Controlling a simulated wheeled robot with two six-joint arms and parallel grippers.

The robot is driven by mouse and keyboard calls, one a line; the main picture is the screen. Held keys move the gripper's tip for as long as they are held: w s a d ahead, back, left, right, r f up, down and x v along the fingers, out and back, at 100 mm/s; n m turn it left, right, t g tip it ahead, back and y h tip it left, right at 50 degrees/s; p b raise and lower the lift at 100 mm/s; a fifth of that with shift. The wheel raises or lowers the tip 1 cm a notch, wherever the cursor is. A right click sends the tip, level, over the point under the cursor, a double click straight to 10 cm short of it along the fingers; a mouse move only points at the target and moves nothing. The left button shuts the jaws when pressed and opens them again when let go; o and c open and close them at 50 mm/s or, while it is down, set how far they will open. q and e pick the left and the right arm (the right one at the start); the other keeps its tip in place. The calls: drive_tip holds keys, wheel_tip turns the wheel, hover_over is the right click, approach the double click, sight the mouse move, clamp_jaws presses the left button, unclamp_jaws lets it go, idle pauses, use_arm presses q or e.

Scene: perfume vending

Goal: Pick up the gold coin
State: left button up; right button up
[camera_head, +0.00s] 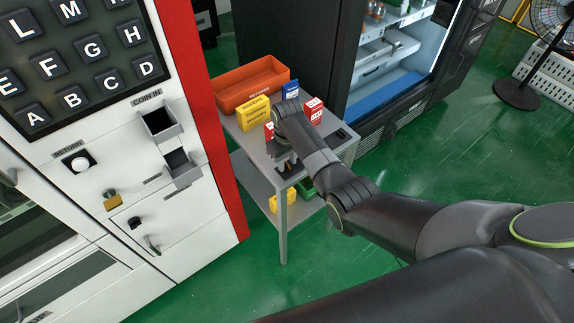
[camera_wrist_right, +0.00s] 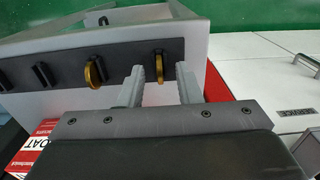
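Two gold coins stand on edge in slots of a black strip in the right wrist view: one (camera_wrist_right: 157,66) near the middle, another (camera_wrist_right: 92,73) to its left. My right gripper (camera_wrist_right: 160,72) is open and empty. Its two grey fingers point toward the middle coin, which shows between the fingertips; I cannot tell how far apart they are in depth. In the head view my right arm reaches over the grey table (camera_head: 258,150), with the gripper at its front edge, and the coins cannot be made out there. My left gripper is not in view.
An orange bin (camera_head: 248,85), a yellow box (camera_head: 254,113), a blue box (camera_head: 290,91) and red boxes (camera_head: 313,109) crowd the table. The vending machine (camera_head: 190,230) stands close at left, with a coin-in tray (camera_head: 160,124). An open fridge stands behind.

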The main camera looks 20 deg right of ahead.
clamp_jaws()
drive_tip(key=shift+r, duration=0.1)
